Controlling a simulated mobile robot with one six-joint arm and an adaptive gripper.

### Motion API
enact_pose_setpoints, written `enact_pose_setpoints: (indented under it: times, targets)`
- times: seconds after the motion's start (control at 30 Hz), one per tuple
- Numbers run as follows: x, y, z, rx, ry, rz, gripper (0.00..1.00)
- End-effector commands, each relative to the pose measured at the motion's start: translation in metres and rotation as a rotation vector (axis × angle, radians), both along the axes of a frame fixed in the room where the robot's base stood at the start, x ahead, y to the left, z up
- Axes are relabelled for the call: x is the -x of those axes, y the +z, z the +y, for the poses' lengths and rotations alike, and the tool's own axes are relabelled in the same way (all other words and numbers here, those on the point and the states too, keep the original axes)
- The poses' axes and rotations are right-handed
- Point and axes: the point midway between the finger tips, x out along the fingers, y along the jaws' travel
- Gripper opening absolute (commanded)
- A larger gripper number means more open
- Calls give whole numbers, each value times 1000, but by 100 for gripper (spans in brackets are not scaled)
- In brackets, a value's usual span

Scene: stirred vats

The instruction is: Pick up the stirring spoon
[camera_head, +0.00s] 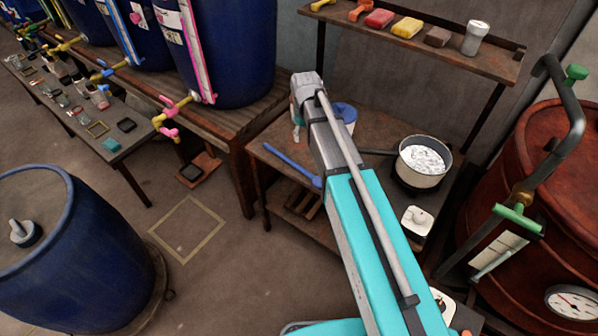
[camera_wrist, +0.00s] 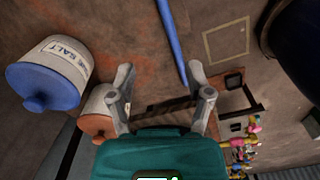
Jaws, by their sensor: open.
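The blue stirring spoon (camera_head: 290,163) lies on the brown wooden table (camera_head: 262,149), one end near the table's front left edge. In the wrist view it shows as a blue rod (camera_wrist: 171,42) running down from the top edge, ending near the right finger. My gripper (camera_wrist: 160,72) is open with nothing between its fingers; the spoon lies beyond the fingertips, slightly right of the middle. I cannot tell how high the gripper is above the table. In the head view my arm hides most of the gripper and part of the table.
A tub labelled SALT with a blue lid (camera_wrist: 45,85) stands left of my gripper in the wrist view. A second tub with an orange-brown lid (camera_wrist: 98,124) is close to the left finger. A pot of white contents (camera_head: 424,160) stands right of my arm. A shelf (camera_head: 450,58) overhangs behind.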

Motion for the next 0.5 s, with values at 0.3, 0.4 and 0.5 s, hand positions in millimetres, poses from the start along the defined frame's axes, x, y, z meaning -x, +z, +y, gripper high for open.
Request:
enact_pose_setpoints:
  times: [0.3,0.4,0.5]
  targets:
    - [-69,-25,77,0,234,0,66]
    - [-75,-26,88,0,266,0,66]
    - [-77,-27,91,0,278,0,66]
